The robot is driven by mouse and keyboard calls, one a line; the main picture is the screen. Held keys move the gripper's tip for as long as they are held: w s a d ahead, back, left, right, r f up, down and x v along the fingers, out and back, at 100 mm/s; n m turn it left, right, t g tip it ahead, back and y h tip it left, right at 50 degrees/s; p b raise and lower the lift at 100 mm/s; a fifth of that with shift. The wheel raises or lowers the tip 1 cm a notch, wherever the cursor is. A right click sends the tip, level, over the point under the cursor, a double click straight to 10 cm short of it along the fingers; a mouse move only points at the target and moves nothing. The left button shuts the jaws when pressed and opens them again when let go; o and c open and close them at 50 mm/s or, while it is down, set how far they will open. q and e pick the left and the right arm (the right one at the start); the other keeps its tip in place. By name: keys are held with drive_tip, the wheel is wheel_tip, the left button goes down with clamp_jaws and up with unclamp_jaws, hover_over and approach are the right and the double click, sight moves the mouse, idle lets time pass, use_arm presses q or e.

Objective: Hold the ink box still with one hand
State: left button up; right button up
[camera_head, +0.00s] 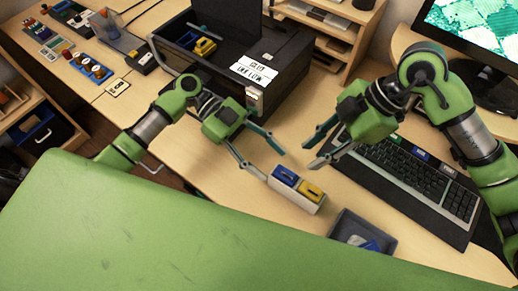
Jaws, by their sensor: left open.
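The ink box, a small pale box (292,198), lies on the desk in the middle of the view. A blue cartridge (286,176) and a yellow cartridge (311,191) sit side by side in its top. My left gripper (273,164) is open, just above and left of the box in the picture. Its lower fingertip is close to the box's left end; I cannot tell whether they touch. My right gripper (308,157) is open and appears empty, up and to the right of the box.
A black printer (285,65) with a paper label stands behind, its open part holding a yellow piece (204,47). A dark keyboard (405,175) lies right, under my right arm. A grey tray (345,222) with a blue item sits right of the box. Bare desk lies left of the box.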

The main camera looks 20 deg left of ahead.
sight(295, 184)
use_arm(q)
drive_tip(key=x, duration=1.1)
